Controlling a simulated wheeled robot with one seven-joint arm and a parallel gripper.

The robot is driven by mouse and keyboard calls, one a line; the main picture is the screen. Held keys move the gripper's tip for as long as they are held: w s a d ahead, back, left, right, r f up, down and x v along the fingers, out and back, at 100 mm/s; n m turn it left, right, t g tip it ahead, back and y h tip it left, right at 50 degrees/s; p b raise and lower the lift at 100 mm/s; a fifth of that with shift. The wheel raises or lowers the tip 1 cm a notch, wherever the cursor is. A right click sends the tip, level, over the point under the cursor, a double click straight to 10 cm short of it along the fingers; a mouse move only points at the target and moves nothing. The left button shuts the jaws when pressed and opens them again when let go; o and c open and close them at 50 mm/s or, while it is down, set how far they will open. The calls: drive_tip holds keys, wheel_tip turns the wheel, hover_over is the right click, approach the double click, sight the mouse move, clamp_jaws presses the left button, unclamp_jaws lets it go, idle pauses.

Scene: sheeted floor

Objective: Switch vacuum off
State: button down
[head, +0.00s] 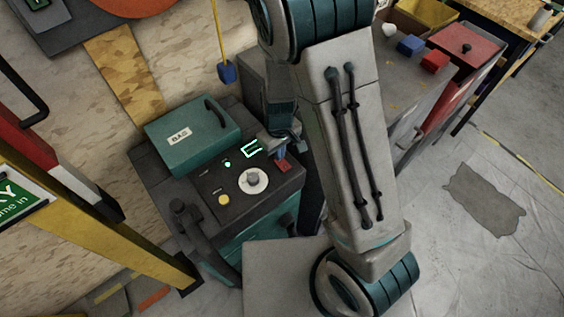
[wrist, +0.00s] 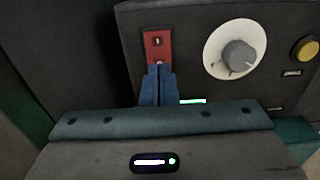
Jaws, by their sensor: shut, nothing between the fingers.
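The vacuum (head: 205,185) is a dark grey and teal machine with a control panel on top. Its red rocker switch (head: 285,167) is at the panel's right corner, and the switch also shows in the wrist view (wrist: 157,46) with white marks on it. My gripper (head: 280,153) is shut and empty, with its blue fingertips (wrist: 158,68) together at the switch's near end. The tips overlap the switch's lower edge in the wrist view; I cannot tell whether they touch it. A green display (head: 252,147) and a green lamp (head: 227,164) are lit on the panel.
A dial (head: 253,181) and a yellow button (head: 223,199) sit beside the switch. A teal case (head: 193,135) lies on the machine, and a black hose (head: 200,235) is at its front. A yellow frame (head: 100,225) stands left. Open floor is at the right.

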drive_tip(key=shift+f+b, duration=0.65)
drive_tip(key=shift+f, duration=0.15)
drive_tip(key=shift+r, duration=0.1)
drive_tip(key=shift+r+p, duration=2.7)
drive_tip(key=shift+r, duration=0.75)
